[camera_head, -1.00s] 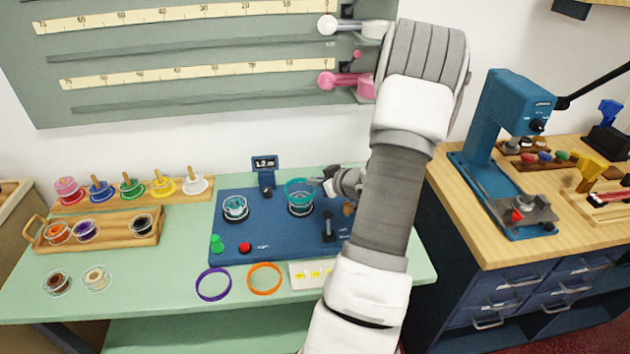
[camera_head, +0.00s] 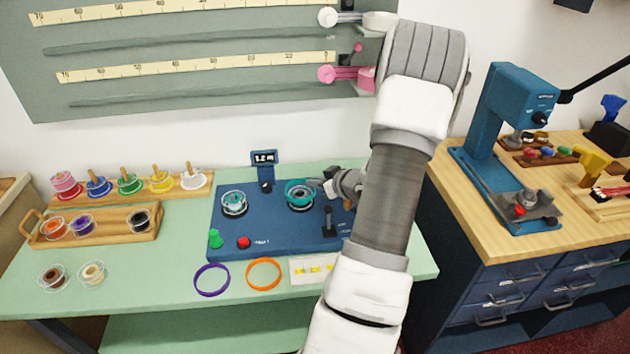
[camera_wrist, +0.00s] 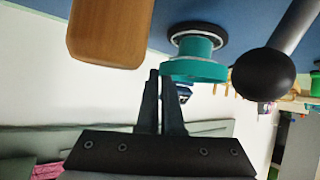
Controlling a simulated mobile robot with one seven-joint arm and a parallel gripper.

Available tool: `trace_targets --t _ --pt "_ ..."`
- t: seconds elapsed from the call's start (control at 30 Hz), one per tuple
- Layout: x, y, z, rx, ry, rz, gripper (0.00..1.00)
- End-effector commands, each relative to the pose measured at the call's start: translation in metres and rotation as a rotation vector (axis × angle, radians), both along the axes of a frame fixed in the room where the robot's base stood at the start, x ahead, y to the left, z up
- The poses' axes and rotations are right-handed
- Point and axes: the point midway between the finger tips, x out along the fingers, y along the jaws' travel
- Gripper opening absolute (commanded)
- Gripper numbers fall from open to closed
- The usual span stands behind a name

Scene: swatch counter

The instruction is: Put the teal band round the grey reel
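The teal band (camera_head: 300,186) is at the right-hand post of the blue board, and its rim also shows in the wrist view (camera_wrist: 195,72). The reel under it is mostly hidden; in the head view only a pale grey centre (camera_head: 299,196) shows inside the band. In the wrist view the band sits at the top end of a teal core (camera_wrist: 197,48) above a dark round base. I cannot tell how far the band surrounds the reel. My gripper (camera_wrist: 160,74) comes from the right, its fingers close together at the band's edge, shut on it.
A black-knobbed lever (camera_wrist: 262,75) and a wooden handle (camera_wrist: 108,35) stand close to my fingers. Another reel (camera_head: 234,203) sits on the board's left post. Purple (camera_head: 211,280) and orange bands (camera_head: 263,274) lie in front of the blue board (camera_head: 275,225).

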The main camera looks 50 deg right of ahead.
Motion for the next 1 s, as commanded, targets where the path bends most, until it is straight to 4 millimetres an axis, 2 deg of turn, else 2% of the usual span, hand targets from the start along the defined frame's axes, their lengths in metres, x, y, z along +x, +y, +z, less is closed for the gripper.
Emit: trace_targets --t 1.0 --pt "0.0001 0.0002 -0.0070 0.000 0.000 0.000 0.00"
